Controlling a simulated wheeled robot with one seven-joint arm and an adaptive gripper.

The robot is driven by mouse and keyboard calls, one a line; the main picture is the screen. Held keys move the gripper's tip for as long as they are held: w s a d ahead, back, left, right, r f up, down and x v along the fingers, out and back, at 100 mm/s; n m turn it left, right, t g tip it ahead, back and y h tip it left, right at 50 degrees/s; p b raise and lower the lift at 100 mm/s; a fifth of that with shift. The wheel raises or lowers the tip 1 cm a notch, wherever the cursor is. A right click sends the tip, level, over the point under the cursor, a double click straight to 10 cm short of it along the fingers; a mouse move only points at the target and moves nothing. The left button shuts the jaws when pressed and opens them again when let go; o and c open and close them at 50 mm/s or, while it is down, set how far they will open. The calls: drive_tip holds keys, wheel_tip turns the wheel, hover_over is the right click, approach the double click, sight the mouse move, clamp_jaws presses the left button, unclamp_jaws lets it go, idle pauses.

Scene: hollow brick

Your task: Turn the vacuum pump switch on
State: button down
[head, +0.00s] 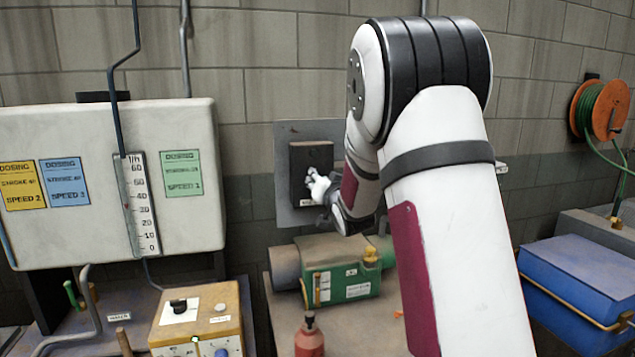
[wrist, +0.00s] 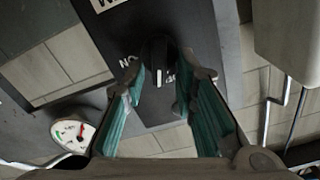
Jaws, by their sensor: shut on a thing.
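The switch is a dark box (head: 312,156) on a grey wall plate (head: 285,207) in the head view. My gripper (head: 313,186) is at the front of this box and hides the knob there. In the wrist view the black knob (wrist: 159,52) with a white pointer line stands between the two teal-padded fingers of my gripper (wrist: 163,84). The fingers are shut on the knob. The pointer line runs nearly straight up and down in the picture. Upside-down lettering shows on both sides of the knob, partly covered by the fingers; the left part looks like ON.
A green pump unit (head: 342,284) sits below the switch, with a red bottle (head: 309,338) in front. A white dosing panel (head: 100,190) stands left, above a yellow control box (head: 198,318). A blue case (head: 582,278) and an orange hose reel (head: 603,108) are right. A round gauge (wrist: 74,133) shows in the wrist view.

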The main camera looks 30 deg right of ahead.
drive_tip(key=shift+s+d+f+m+p, duration=0.2)
drive_tip(key=shift+m+p, duration=0.55)
drive_tip(key=shift+m, duration=1.55)
drive_tip(key=shift+w+d+f+m+p, duration=0.15)
drive_tip(key=shift+f+m+p, duration=0.45)
drive_tip(key=shift+m, duration=1.7)
drive_tip(key=shift+s+d+f+m+p, duration=0.1)
drive_tip(key=shift+s+d+m+p, duration=0.15)
drive_tip(key=shift+m+p, duration=1.4)
drive_tip(key=shift+w+f+m+b, duration=0.1)
drive_tip(key=shift+m+b, duration=0.55)
drive_tip(key=shift+m, duration=0.1)
drive_tip(key=shift+a, duration=0.1)
drive_tip(key=c, duration=1.3)
unclamp_jaws()
